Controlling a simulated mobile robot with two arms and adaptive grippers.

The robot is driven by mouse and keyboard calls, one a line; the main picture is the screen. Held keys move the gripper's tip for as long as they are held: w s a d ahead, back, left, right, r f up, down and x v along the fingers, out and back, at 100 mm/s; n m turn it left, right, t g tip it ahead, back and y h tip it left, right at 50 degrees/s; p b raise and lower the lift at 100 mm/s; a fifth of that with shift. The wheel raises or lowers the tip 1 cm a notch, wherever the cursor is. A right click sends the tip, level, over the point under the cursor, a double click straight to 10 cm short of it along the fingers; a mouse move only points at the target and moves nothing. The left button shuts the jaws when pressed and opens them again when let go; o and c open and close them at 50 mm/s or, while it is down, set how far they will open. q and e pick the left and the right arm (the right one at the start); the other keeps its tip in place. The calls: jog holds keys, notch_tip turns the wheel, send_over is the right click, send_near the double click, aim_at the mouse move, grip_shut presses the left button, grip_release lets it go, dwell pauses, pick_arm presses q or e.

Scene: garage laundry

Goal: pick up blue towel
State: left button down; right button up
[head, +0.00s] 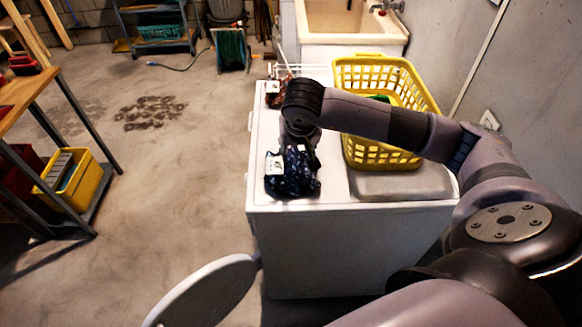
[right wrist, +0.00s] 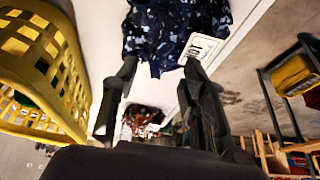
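The blue towel (head: 291,182) is a dark blue patterned bundle with a white tag, lying at the near left of the white appliance top (head: 333,187). My right gripper (head: 301,148) points down over it, at its far side. In the right wrist view the towel (right wrist: 168,30) is at the top centre, just past the fingertips. The two fingers of my right gripper (right wrist: 160,64) are spread wide apart with nothing clamped between them. Whether a fingertip touches the cloth is unclear. My left gripper is not in view.
A yellow basket (head: 354,151) with something green inside stands right of my right gripper. A reddish-brown bundle with a tag (head: 273,94) lies farther back on the appliance top. A sink (head: 349,38) is behind. Open floor lies to the left, before a workbench (head: 33,88).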

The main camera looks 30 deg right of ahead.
aim_at(296, 155)
jog(key=p+x, duration=0.1)
jog(key=x, duration=0.3)
jog(key=shift+w+d, duration=0.1)
jog(key=shift+w, duration=0.15)
jog(key=shift+c, duration=0.2)
grip_shut()
dwell(0.5)
